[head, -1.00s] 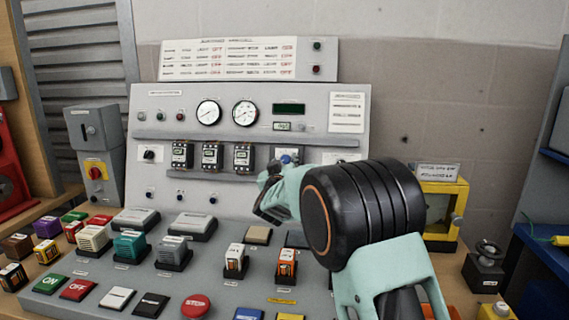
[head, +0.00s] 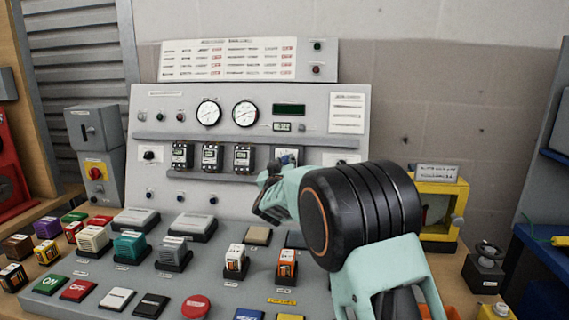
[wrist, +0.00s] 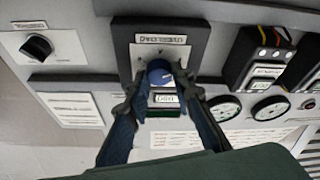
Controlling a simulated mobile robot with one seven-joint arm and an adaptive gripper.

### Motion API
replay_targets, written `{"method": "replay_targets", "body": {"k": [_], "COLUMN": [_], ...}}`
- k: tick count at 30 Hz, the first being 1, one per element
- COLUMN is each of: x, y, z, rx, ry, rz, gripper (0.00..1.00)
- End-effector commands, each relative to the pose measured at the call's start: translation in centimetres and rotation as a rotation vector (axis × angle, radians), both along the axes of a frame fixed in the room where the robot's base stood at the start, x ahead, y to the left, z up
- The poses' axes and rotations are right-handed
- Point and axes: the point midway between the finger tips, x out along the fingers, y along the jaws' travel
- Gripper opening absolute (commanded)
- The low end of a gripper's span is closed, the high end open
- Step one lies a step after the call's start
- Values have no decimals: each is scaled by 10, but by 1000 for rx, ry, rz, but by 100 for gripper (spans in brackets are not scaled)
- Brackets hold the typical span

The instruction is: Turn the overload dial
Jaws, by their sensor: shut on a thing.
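The overload dial is a blue round knob (wrist: 159,72) on a light plate with a dark surround (wrist: 121,40), near the top middle of the wrist view. My gripper (wrist: 160,80) is shut on the knob, with one dark finger on each side. In the head view, my gripper (head: 268,190) reaches the upright panel at the dial's unit (head: 286,153), right of the row of breakers. The gripper and wrist hide much of that area. Small writing on the dial's label is too blurred to read.
A black knob (wrist: 37,47) sits on a white plate beside the dial. Black breakers (head: 243,157) line the panel, with two round gauges (head: 245,113) above. Blocks and push buttons (head: 195,306) cover the sloped desk below. A yellow frame (head: 445,188) stands at the right.

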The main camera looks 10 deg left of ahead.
Motion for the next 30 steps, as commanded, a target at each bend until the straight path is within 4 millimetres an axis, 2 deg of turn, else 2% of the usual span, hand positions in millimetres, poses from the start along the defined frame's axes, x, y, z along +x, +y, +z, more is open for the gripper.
{"method": "replay_targets", "body": {"k": [8, 21, 30], "x": [0, 0, 0], "y": [2, 5, 5], "z": [1, 3, 2], "rx": [139, 459, 594], "ry": [-5, -15, -20], "rz": [-50, -167, -216], "gripper": [0, 0, 0]}}
